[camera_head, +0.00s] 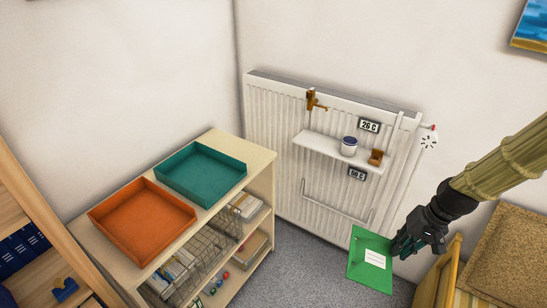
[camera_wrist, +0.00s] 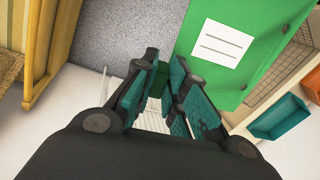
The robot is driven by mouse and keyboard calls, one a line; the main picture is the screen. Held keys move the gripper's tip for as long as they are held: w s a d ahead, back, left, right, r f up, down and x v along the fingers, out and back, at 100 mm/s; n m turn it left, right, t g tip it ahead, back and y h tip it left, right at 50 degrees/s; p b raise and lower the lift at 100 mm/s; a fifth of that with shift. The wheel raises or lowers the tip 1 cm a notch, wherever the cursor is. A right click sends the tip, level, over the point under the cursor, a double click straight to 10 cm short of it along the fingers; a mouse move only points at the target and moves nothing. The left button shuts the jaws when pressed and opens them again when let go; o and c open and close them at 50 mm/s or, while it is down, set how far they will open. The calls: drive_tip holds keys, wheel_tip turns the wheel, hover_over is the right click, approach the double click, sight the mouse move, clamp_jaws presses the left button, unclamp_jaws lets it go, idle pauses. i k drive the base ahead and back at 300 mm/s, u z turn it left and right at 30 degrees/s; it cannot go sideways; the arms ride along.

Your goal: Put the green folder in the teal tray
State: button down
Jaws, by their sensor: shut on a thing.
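The green folder (camera_head: 363,270) with a white lined label is held by my gripper (camera_head: 408,242), which is shut on its right edge in the head view. The folder hangs in the air in front of the radiator, over the grey floor. In the wrist view the fingers (camera_wrist: 160,85) close on a green part, and the folder (camera_wrist: 250,20) spreads to the upper right. The teal tray (camera_head: 160,171) sits empty on the wooden shelf top, well left of the folder. It also shows at the right of the wrist view (camera_wrist: 278,120).
An orange tray (camera_head: 148,218) stands beside the teal tray on the shelf unit (camera_head: 255,160). A white radiator (camera_head: 270,130) bears a small shelf (camera_head: 318,145) with a jar and a brown item. A wooden chair-like piece (camera_head: 440,278) stands at the lower right.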

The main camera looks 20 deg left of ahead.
sight(212, 181)
drive_tip(key=u, duration=0.6)
drive_tip(key=i, duration=0.9)
drive_tip(key=u, duration=0.7)
